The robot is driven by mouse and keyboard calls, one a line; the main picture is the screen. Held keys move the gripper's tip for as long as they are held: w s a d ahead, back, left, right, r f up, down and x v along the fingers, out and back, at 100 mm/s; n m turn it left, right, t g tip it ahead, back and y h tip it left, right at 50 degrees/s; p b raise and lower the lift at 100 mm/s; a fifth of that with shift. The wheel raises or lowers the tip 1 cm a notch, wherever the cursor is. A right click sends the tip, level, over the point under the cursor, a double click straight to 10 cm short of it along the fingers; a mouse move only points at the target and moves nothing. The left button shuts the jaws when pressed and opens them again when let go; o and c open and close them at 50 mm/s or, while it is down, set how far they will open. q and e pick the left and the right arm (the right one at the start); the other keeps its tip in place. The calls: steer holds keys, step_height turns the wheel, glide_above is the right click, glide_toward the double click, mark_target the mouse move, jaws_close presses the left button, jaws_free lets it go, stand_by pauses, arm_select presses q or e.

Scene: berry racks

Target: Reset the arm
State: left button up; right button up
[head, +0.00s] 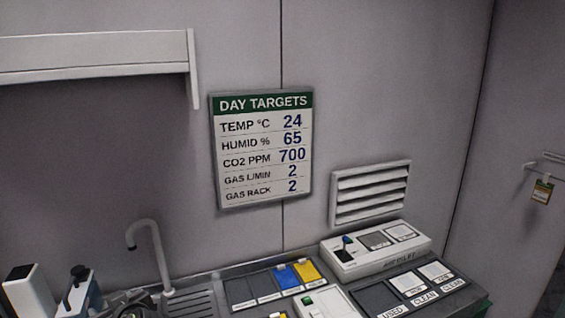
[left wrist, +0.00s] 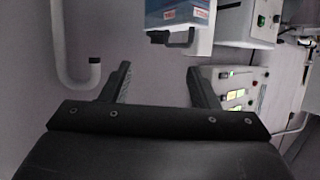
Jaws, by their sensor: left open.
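My left gripper (left wrist: 160,70) shows in the left wrist view, with its two dark fingers spread wide and nothing between them. A blue and white box with red labels (left wrist: 180,15) is beyond the fingertips, at the top of that view. I cannot make out either gripper clearly in the head view. My right gripper does not show.
In the head view, a counter holds a curved tap (head: 145,232), coloured slots (head: 268,282) and a white device (head: 375,252). A DAY TARGETS board (head: 262,150) and a vent (head: 370,192) are on the wall. A control panel (left wrist: 235,90) is right of the fingers.

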arm_select(q)
steer(key=s+d+f+m+g+h, duration=0.1)
steer(key=s+d+f+m+h, duration=0.15)
steer(key=s+f, duration=0.45)
steer(key=s+d+f+m+g+h, duration=0.1)
steer(key=s+f+m+h, duration=0.25)
steer(key=s+f, duration=0.35)
steer(key=s+d+f+m+g+h, duration=0.1)
steer(key=s+d+m+h, duration=0.15)
steer(key=s, duration=0.45)
steer(key=s+d+f+m+g+h, duration=0.15)
steer(key=s+d, duration=0.25)
steer(key=s, duration=0.4)
step_height(320, 180, down, 25)
steer(key=a, duration=0.2)
steer(key=s+d+f+g, duration=0.1)
steer(key=s+d+f, duration=0.1)
steer(key=s+f, duration=1.3)
steer(key=shift+f+m+g+h+b, duration=0.3)
steer(key=shift+f+g+h, duration=0.1)
steer(key=shift+f, duration=0.15)
